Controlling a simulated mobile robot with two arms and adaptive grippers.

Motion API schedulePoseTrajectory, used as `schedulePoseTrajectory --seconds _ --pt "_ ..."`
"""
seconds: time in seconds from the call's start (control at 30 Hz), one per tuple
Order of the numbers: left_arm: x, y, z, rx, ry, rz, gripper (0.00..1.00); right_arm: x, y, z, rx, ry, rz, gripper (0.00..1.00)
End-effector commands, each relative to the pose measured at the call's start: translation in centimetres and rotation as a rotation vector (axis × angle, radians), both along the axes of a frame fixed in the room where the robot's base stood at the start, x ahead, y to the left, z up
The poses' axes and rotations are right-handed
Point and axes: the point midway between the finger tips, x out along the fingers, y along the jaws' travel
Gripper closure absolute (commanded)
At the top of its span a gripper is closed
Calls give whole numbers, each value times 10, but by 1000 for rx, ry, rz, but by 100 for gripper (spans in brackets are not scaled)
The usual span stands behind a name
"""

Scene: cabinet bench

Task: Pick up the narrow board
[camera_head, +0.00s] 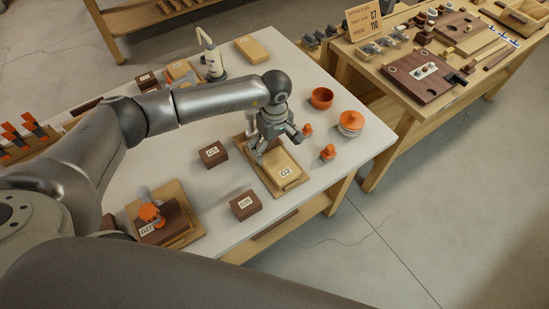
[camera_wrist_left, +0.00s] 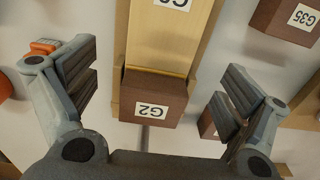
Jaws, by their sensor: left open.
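In the left wrist view the fingers (camera_wrist_left: 158,82) stand apart on either side of the brown block, holding nothing. My right gripper is out of view.
Brown blocks (camera_head: 214,154) and (camera_head: 245,204) stand left of the tray. Orange knobbed pieces (camera_head: 328,152), an orange bowl (camera_head: 321,97) and an orange-lidded jar (camera_head: 351,122) stand right of it. A pump bottle (camera_head: 211,58) stands behind. A second bench (camera_head: 400,75) is at right.

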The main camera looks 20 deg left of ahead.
Motion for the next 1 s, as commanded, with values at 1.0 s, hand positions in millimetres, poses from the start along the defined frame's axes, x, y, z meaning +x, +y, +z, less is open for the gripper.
schedulePoseTrajectory --seconds 1.0 --pt "-1 0 -52 -3 0 0 42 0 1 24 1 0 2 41"
